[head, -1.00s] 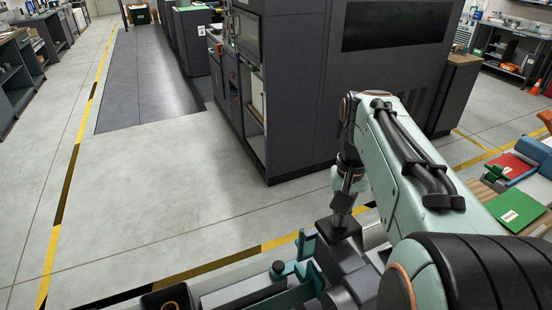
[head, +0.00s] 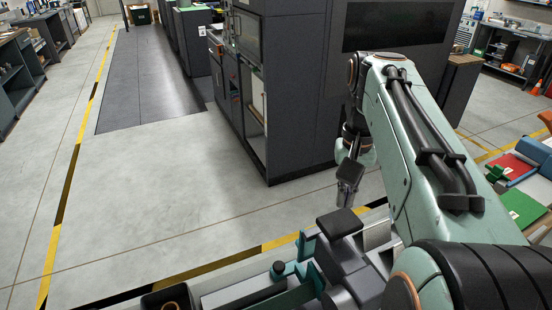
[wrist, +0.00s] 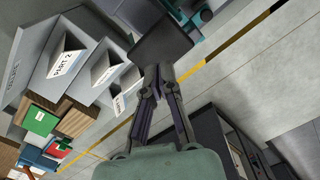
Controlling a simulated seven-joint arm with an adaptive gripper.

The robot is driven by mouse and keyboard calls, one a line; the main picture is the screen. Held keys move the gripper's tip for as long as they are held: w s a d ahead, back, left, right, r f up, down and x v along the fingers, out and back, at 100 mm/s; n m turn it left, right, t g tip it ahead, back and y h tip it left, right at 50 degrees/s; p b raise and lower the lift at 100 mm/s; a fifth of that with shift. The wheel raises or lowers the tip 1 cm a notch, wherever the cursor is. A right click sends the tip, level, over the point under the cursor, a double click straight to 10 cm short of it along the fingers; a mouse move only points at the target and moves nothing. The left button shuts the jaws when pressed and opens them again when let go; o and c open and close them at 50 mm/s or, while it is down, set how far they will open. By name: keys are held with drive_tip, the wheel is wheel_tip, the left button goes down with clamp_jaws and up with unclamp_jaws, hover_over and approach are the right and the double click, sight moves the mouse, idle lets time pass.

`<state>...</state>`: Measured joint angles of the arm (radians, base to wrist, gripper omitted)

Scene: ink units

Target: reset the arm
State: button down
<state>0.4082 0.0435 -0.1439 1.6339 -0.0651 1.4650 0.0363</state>
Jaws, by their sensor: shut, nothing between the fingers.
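My gripper (head: 346,195) hangs from the arm just in front of the large dark cabinet in the head view. It is small there and partly turned away. In the wrist view its two fingers (wrist: 158,72) meet at their tips, with nothing held between them. In the wrist view the black pad (wrist: 160,42) lies beyond the fingertips.
A large dark cabinet (head: 300,100) stands behind the gripper. A green panel (head: 520,208) lies at the right. Open floor (head: 180,185) is at the left.

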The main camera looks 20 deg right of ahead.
drive_tip(key=shift+r, duration=1.6)
drive_tip(key=a+r+n, duration=0.2)
drive_tip(key=a, duration=0.4)
drive_tip(key=s+a+f+n, duration=0.4)
drive_tip(key=s+a+f, duration=0.2)
drive_tip(key=s+a, duration=0.25)
drive_tip(key=s+a+f+n, duration=0.1)
drive_tip(key=s+a+f, duration=0.2)
drive_tip(key=s+f, duration=0.3)
wheel_tip(320, 180, down, 4)
drive_tip(key=shift+r+y, duration=0.25)
drive_tip(key=shift+y, duration=0.05)
drive_tip(key=shift+s, duration=0.1)
